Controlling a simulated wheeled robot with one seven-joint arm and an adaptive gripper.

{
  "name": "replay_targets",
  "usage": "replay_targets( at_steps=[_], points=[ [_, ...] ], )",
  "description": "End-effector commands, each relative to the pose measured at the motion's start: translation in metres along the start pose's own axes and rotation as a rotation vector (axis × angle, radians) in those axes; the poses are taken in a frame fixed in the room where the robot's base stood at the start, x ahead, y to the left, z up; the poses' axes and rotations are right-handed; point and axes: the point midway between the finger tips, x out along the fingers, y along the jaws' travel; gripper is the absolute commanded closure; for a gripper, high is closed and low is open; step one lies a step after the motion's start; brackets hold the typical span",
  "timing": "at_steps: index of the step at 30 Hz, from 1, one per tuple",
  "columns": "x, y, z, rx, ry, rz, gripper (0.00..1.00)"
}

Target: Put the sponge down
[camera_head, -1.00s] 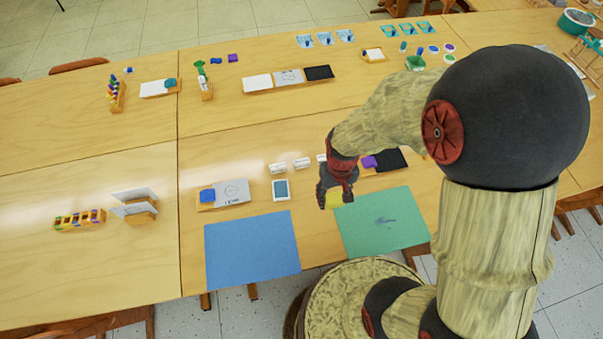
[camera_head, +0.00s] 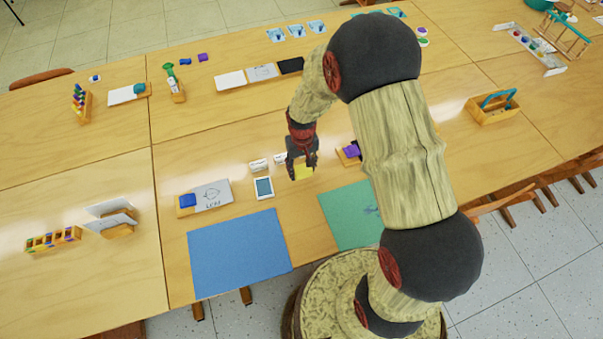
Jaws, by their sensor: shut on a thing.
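My gripper (camera_head: 301,170) is shut on a yellow block, which looks like the sponge (camera_head: 304,173). Only part of the sponge shows between and below the fingers. It is over the wooden table, just behind the back left corner of a green mat (camera_head: 340,222). I cannot tell whether the sponge touches the tabletop or hangs a little above it.
A blue mat (camera_head: 238,252) lies left of the green mat. A white-framed tablet (camera_head: 263,187), small white blocks (camera_head: 258,165) and a board with a blue block (camera_head: 188,200) lie nearby. A purple block (camera_head: 351,151) is right of my gripper. My arm hides some table.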

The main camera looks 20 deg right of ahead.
Motion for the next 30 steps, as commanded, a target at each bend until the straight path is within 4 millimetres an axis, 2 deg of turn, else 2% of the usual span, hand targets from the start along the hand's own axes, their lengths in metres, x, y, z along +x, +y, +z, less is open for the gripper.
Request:
replay_targets(
  at_steps=[3, 9, 21, 22, 30],
  points=[
    [0.01, 0.0, -0.006, 0.0, -0.001, 0.0, 0.95],
    [0.037, 0.0, -0.004, 0.0, -0.002, 0.0, 0.95],
    [0.04, 0.0, -0.005, 0.0, 0.0, 0.0, 0.95],
    [0.039, 0.0, -0.005, 0.0, 0.001, 0.0, 0.53],
    [0.038, 0.0, -0.005, 0.0, 0.0, 0.0, 0.37]
  ],
)
